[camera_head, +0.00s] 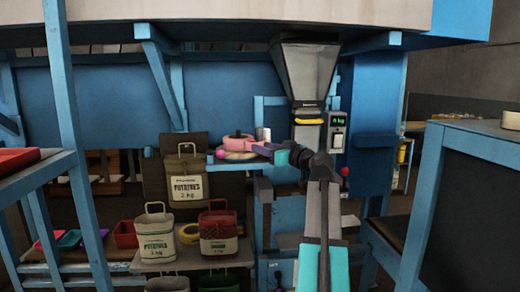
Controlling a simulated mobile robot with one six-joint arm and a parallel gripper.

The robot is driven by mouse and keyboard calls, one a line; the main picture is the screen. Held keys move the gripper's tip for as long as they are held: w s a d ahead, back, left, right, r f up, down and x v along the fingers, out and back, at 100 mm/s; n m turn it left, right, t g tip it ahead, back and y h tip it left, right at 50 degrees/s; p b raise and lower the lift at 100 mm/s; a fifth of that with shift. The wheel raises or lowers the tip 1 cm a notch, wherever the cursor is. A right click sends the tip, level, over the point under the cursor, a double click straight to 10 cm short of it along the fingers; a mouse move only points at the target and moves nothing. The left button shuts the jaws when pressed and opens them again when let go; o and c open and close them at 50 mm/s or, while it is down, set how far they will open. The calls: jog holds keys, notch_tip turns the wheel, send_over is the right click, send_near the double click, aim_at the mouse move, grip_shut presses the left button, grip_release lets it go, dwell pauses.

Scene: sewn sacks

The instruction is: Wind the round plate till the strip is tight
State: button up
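A round tan plate (234,157) lies on a blue shelf left of the hopper, with a pink round piece (237,141) on or just behind it. A small pink knob (220,154) shows at the plate's left edge. My gripper (255,149) reaches in from the right, its purple end at the plate's right side. From this view I cannot tell whether it touches the plate, or whether its fingers are open or shut. I cannot make out the strip; it may be hidden or too small.
A grey hopper (306,68) with a yellow band hangs above and right of my gripper. A pale cylinder (263,134) stands behind the plate. A potato sack (186,178) stands left, with more sacks (157,236) below. Blue posts (69,120) flank the left side.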

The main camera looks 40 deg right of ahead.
jog(key=s+b, duration=0.1)
jog(key=s, duration=0.9)
jog(key=shift+a+b, duration=0.3)
jog(key=shift+c, duration=0.3)
